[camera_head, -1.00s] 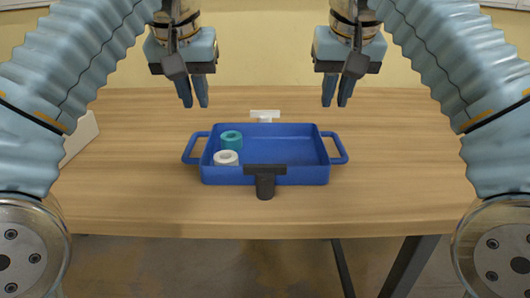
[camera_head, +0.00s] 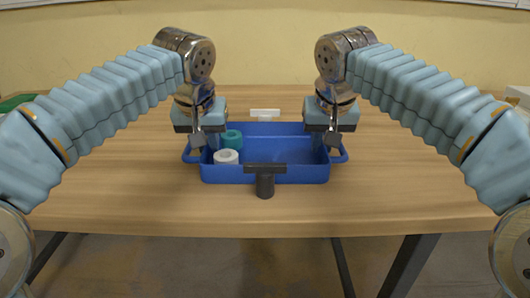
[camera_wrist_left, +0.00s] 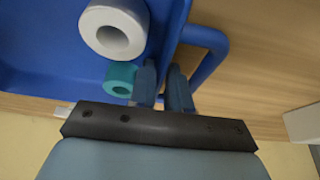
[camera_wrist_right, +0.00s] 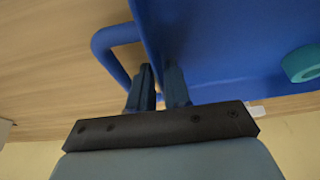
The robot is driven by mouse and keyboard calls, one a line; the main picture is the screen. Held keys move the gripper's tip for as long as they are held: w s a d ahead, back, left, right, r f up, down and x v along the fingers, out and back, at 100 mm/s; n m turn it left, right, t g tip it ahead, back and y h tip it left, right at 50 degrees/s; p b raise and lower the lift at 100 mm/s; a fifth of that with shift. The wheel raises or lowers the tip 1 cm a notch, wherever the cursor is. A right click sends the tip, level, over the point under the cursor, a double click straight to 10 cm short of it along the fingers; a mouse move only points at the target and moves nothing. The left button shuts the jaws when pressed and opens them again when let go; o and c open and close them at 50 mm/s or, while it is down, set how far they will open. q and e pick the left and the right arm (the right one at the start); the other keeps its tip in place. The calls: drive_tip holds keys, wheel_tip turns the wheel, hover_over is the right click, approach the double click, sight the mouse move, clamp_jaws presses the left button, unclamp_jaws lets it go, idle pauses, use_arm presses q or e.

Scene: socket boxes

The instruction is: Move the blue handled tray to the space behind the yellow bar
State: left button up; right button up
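The blue tray (camera_head: 310,176) with side handles lies level on the table in the head view. A teal ring (camera_head: 232,139) and a white ring (camera_head: 226,157) stand inside at its left. My left gripper (camera_head: 200,150) is down at the tray's left end. In the left wrist view, its separated fingers (camera_wrist_left: 163,82) straddle the end wall beside the left handle (camera_wrist_left: 217,50). My right gripper (camera_head: 331,150) is down at the right end. In the right wrist view, its separated fingers (camera_wrist_right: 160,80) straddle the wall beside the right handle (camera_wrist_right: 100,48). I see no yellow bar.
A black T-shaped piece (camera_head: 265,180) stands at the tray's front edge, and a white one (camera_head: 265,113) behind it. The wooden table (camera_head: 400,200) is clear left and right of the tray. A green and white item (camera_head: 15,102) shows at the far left edge.

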use_arm(q)
drive_tip(key=shift+c, duration=0.3)
use_arm(e)
drive_tip(key=shift+c, duration=0.3)
use_arm(q)
clamp_jaws()
use_arm(e)
clamp_jaws()
use_arm(q)
drive_tip(key=shift+r, duration=0.15)
use_arm(e)
drive_tip(key=shift+r, duration=0.15)
